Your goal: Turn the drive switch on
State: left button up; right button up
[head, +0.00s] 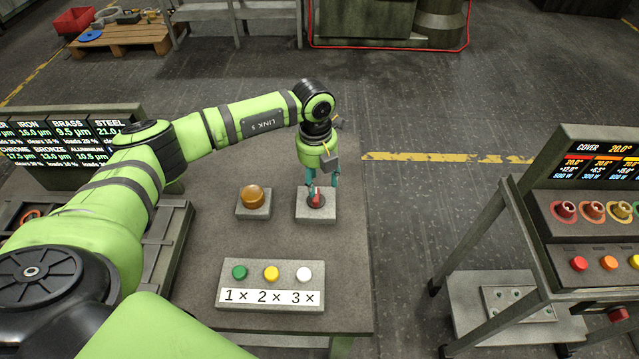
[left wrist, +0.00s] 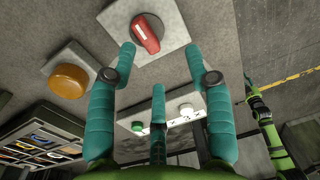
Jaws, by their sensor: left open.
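The drive switch is a red rotary knob (left wrist: 147,34) with a white line, on a black round base on a pale square plate (left wrist: 174,38). In the left wrist view its handle runs from upper left to lower right. In the head view the knob (head: 317,200) is partly hidden by my left gripper (head: 322,182), which points down just above it. In the left wrist view the teal fingers of my left gripper (left wrist: 167,68) are spread, with nothing between them. My right arm shows small at the right of that view; its gripper is too small to read.
An amber dome (head: 253,197) on a plate stands left of the switch. A box with green, yellow and white buttons (head: 271,285) sits nearer me on the table (head: 345,290). A control console (head: 590,240) stands right, across a floor gap. A display board (head: 75,135) is at left.

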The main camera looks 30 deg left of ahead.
aim_at(316, 198)
pick_arm(q)
jog(key=shift+a+r+y, duration=0.1)
jog(key=shift+a+y, duration=0.2)
jog(key=shift+a, duration=0.5)
jog(key=shift+s+f, duration=0.1)
jog(key=shift+f, duration=0.2)
notch_tip(316, 198, down, 5)
jog(key=shift+r+p, duration=0.1)
jog(key=shift+p, duration=0.85)
jog(key=shift+f, duration=0.65)
pick_arm(e)
jog(key=shift+s+d+r, duration=0.15)
jog(key=shift+s+r, duration=0.05)
jog(key=shift+r, duration=0.3)
jog(key=shift+s+d+r, duration=0.15)
jog(key=shift+r, duration=0.35)
pick_arm(q)
grip_shut()
